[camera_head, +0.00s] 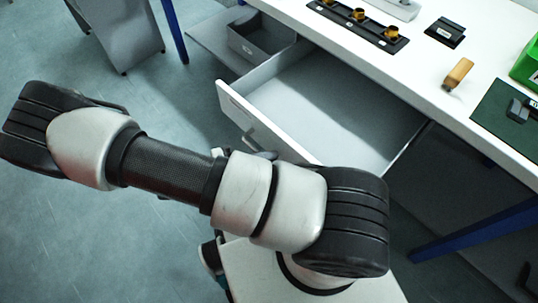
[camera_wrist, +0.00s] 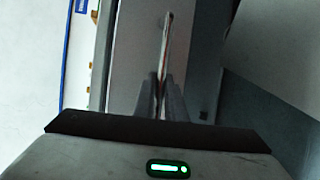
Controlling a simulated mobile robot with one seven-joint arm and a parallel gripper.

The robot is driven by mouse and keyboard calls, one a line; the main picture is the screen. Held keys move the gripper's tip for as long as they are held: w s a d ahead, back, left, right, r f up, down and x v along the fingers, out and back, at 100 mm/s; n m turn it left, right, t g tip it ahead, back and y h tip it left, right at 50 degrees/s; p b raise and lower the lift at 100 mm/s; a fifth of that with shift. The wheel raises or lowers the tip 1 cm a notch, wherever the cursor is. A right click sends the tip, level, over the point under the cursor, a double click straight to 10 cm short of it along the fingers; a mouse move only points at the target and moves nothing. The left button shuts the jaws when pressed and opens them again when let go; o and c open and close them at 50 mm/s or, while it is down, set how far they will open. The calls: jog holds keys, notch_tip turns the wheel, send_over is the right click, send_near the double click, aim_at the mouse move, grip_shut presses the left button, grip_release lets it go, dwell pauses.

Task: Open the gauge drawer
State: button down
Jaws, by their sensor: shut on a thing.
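The gauge drawer (camera_head: 330,105) is pulled well out from under the white worktop, and its visible inside is empty. Its white front panel (camera_head: 238,104) faces my arm. The bar handle (camera_head: 252,137) shows on that panel, partly hidden by my arm. In the wrist view the handle (camera_wrist: 167,40) runs down between the fingers of my gripper (camera_wrist: 160,98), which is shut on it. The drawer front (camera_wrist: 132,50) lies just beyond the fingers. In the head view my arm hides most of the gripper.
The white worktop (camera_head: 420,75) carries a black strip with several brass-coloured parts (camera_head: 358,15), a black block (camera_head: 445,32), a wooden-handled tool (camera_head: 458,74), a green bin (camera_head: 527,66) and a dark green mat (camera_head: 505,115). A grey open tray (camera_head: 262,45) sits left of the drawer.

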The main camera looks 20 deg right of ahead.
jog(key=shift+s+a, duration=0.15)
jog(key=shift+a, duration=0.35)
jog(key=c, duration=2.1)
grip_release()
jog(key=a+r, duration=0.1)
jog(key=a, duration=0.4)
jog(key=a+r, duration=0.1)
jog(key=a, duration=0.5)
jog(key=a+r, duration=0.1)
jog(key=a, duration=0.5)
jog(key=shift+r+p, duration=0.15)
jog(key=shift+p, duration=0.15)
jog(key=shift+a, duration=0.1)
